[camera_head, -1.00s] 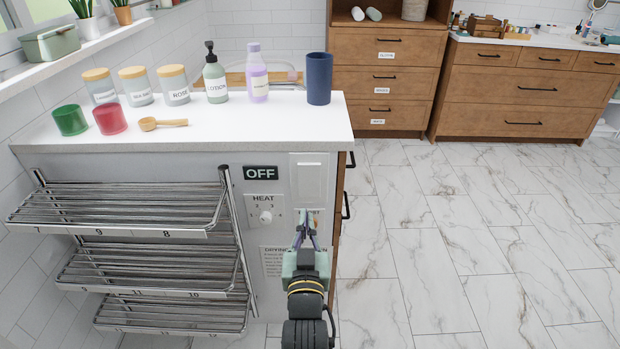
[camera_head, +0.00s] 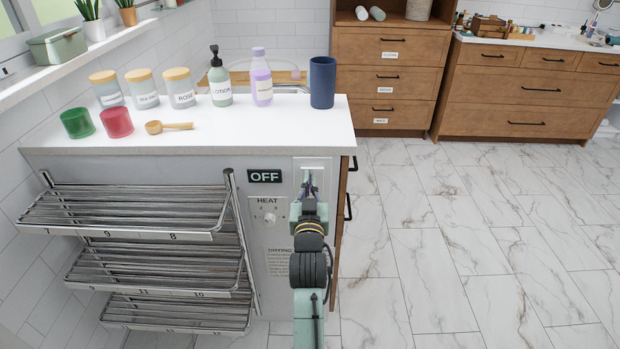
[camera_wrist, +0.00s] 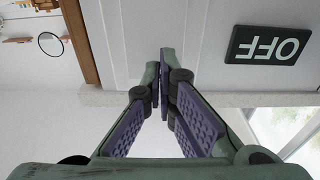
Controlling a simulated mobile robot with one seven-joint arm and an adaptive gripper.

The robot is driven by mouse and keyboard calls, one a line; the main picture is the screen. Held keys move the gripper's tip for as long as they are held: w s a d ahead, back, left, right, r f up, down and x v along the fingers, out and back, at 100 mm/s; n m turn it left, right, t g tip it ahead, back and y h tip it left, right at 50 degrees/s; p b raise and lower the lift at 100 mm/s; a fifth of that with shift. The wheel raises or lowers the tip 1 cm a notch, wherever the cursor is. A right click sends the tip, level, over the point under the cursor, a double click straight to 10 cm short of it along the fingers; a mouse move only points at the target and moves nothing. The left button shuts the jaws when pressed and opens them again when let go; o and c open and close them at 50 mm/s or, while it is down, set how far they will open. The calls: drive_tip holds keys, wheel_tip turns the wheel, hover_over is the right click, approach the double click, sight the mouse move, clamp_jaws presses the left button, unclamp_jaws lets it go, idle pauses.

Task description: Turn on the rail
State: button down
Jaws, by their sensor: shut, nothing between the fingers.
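The heated rail (camera_head: 130,215) is a set of metal bar shelves on the left of the cabinet's end panel. A dark sign reading OFF (camera_head: 265,176) is on the panel above a HEAT dial (camera_head: 269,217). A white switch plate (camera_head: 312,165) is to the right of the sign, partly hidden by my gripper. My gripper (camera_head: 309,182) is shut and empty in front of this plate. In the wrist view my fingertips (camera_wrist: 166,75) are together over the white plate, and the OFF sign (camera_wrist: 268,45) appears upside down at right. I cannot tell whether the fingertips touch the plate.
The countertop (camera_head: 230,125) above holds jars, a lotion bottle (camera_head: 219,80), a purple bottle (camera_head: 261,80), a blue cup (camera_head: 322,82), red and green cups and a wooden scoop. Cabinet handles stick out at the right edge. The marble floor (camera_head: 440,240) at right is clear.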

drive_tip(key=shift+w, duration=0.3)
drive_tip(key=shift+w+r, duration=0.1)
drive_tip(key=shift+w, duration=0.3)
drive_tip(key=shift+s, duration=0.1)
